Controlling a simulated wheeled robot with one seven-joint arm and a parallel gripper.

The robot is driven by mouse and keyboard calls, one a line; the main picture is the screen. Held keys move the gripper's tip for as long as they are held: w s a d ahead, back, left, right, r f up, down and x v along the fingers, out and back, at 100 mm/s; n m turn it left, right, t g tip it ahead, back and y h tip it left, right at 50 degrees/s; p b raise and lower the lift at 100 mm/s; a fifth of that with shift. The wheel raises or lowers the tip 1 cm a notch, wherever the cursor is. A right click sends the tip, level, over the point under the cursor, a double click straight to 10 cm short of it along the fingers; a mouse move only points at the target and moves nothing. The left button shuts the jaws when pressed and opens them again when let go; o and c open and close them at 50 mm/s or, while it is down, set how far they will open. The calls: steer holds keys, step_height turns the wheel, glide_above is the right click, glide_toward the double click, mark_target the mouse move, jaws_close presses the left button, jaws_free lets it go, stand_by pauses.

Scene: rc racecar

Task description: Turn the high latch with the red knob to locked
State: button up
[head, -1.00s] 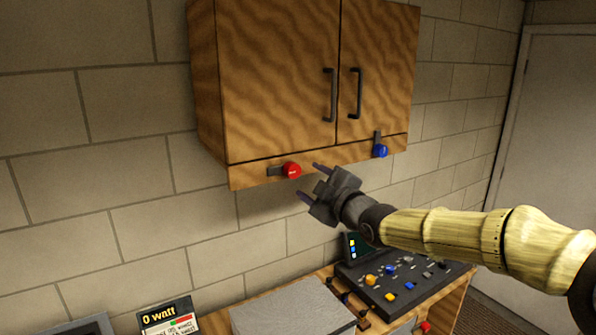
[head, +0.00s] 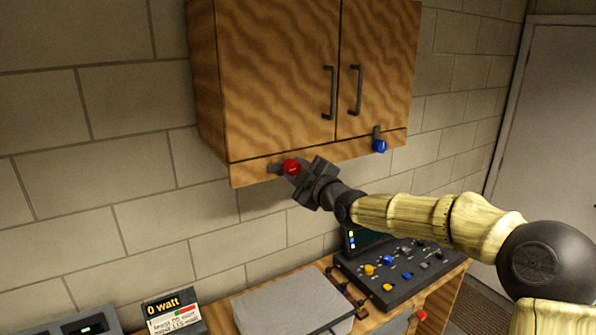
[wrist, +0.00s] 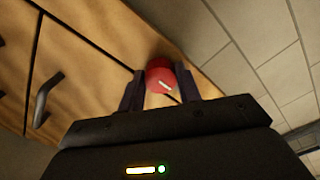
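The high latch sits on the bottom rail of the wooden wall cabinet, on the left. Its red knob (head: 292,167) is at the right end of a short dark lever (head: 274,169), which lies about level. My gripper (head: 295,171) is at the red knob, coming in from the lower right. In the wrist view the red knob (wrist: 161,79) sits between the two dark fingers (wrist: 160,88), with no clear gap on either side, so the gripper looks shut on it. The fingers partly cover the knob's sides.
A second latch with a blue knob (head: 379,146) is on the cabinet's right, its lever upright above the knob. Two door handles (head: 329,93) hang above. Below are a grey box (head: 290,303), a control panel (head: 405,270) and a "0 watt" display (head: 172,312).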

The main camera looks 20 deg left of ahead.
steer(key=c, duration=0.4)
steer(key=shift+f+m+b, duration=0.15)
steer(key=shift+m+b, duration=0.25)
steer(key=shift+b, duration=0.15)
steer(key=shift+f+m+b, duration=0.15)
steer(key=shift+m+b, duration=1.05)
steer(key=shift+b, duration=0.05)
steer(key=m+b, duration=0.4)
steer(key=m, duration=0.1)
steer(key=shift+s, duration=0.1)
steer(key=m+b, duration=0.4)
steer(key=m, duration=0.1)
steer(key=shift+a+m, duration=0.1)
steer(key=shift+m, duration=0.3)
steer(key=shift+s+r+m+b, duration=0.1)
steer(key=shift+r+m+b, duration=0.1)
steer(key=shift+m+b, duration=1.35)
steer(key=shift+m+p, duration=0.45)
